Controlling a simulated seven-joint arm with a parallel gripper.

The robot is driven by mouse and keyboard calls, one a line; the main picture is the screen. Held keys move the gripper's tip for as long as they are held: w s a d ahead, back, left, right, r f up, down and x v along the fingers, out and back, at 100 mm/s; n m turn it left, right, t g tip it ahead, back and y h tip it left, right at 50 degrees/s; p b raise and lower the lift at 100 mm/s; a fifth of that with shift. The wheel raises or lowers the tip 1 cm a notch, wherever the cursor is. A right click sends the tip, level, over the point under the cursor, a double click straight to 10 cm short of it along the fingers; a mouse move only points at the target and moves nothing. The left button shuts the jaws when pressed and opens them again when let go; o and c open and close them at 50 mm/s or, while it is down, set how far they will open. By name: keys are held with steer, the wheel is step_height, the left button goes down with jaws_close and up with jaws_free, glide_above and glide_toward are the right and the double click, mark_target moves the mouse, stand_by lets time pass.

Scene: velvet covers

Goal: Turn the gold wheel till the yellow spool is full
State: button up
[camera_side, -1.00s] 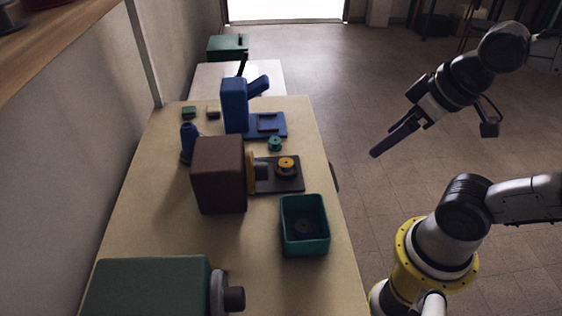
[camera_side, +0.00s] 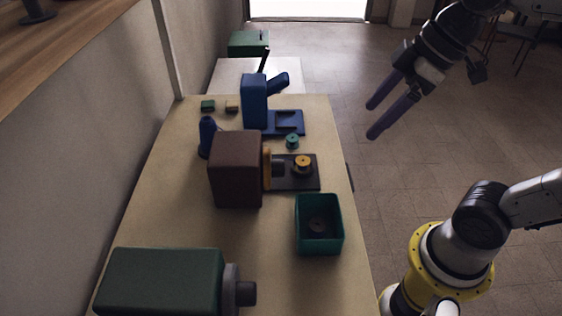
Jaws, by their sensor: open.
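The gold wheel (camera_side: 267,170) is seen nearly edge-on at the right face of a brown box (camera_side: 236,170) on the table. The yellow spool (camera_side: 303,162) sits on a dark base plate (camera_side: 308,182) just right of the wheel. How much is wound on the spool is too small to tell. My gripper (camera_side: 371,120) is open and empty, with its two dark fingers apart. It is up in the air to the right of the table, away from the wheel and the spool.
A teal open bin (camera_side: 304,240) with a dark round thing inside stands in front of the plate. A blue machine (camera_side: 256,102), a small teal spool (camera_side: 292,141) and a blue bottle-like thing (camera_side: 207,138) are behind. A large green box (camera_side: 165,280) is at front left.

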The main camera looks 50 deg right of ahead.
steer(key=w+n+g+y, duration=0.1)
steer(key=w+n, duration=0.1)
steer(key=w, duration=0.4)
steer(key=g+y, duration=0.2)
glide_above(280, 162)
steer(key=s+d, duration=0.3)
steer(key=d, duration=0.2)
step_height(280, 162, down, 6)
steer(key=shift+g, duration=0.5)
steer(key=d+x, duration=0.1)
steer(key=x, duration=0.4)
steer(key=w+d+f+x, duration=0.1)
steer(key=x, duration=0.5)
steer(key=w+d+x, duration=0.1)
steer(key=x, duration=0.5)
steer(key=shift+w+a+f, duration=0.1)
steer(key=shift+a+f, duration=0.05)
steer(key=shift+f, duration=0.25)
steer(key=shift+m, duration=0.3)
jaws_close()
steer(key=shift+y, duration=0.3)
steer(key=shift+w, duration=0.1)
